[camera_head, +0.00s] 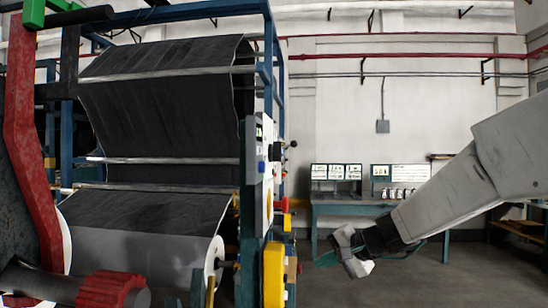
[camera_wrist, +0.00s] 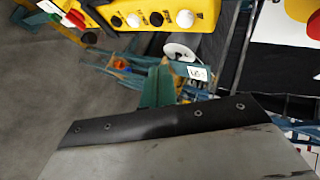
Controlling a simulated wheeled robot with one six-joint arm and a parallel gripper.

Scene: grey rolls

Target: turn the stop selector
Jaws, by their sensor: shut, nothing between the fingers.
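I cannot tell for certain which control is the stop selector. In the wrist view a yellow control box (camera_wrist: 130,12) at the top carries black and white round knobs (camera_wrist: 185,19), with red and green buttons at its left end. A red round knob (camera_wrist: 314,26) is cut off at the right edge, beside a yellow part on a white panel. My gripper (camera_head: 325,259) is low in the head view, right of the machine and apart from its yellow box (camera_head: 273,275). Its green fingers (camera_wrist: 156,86) are shut and empty in the wrist view, below the yellow box.
The machine with dark cloth (camera_head: 165,80) and a large roll (camera_head: 145,240) fills the left of the head view. A blue bench (camera_head: 345,209) with small displays stands at the back wall. Grey floor (camera_head: 470,275) is open at the right.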

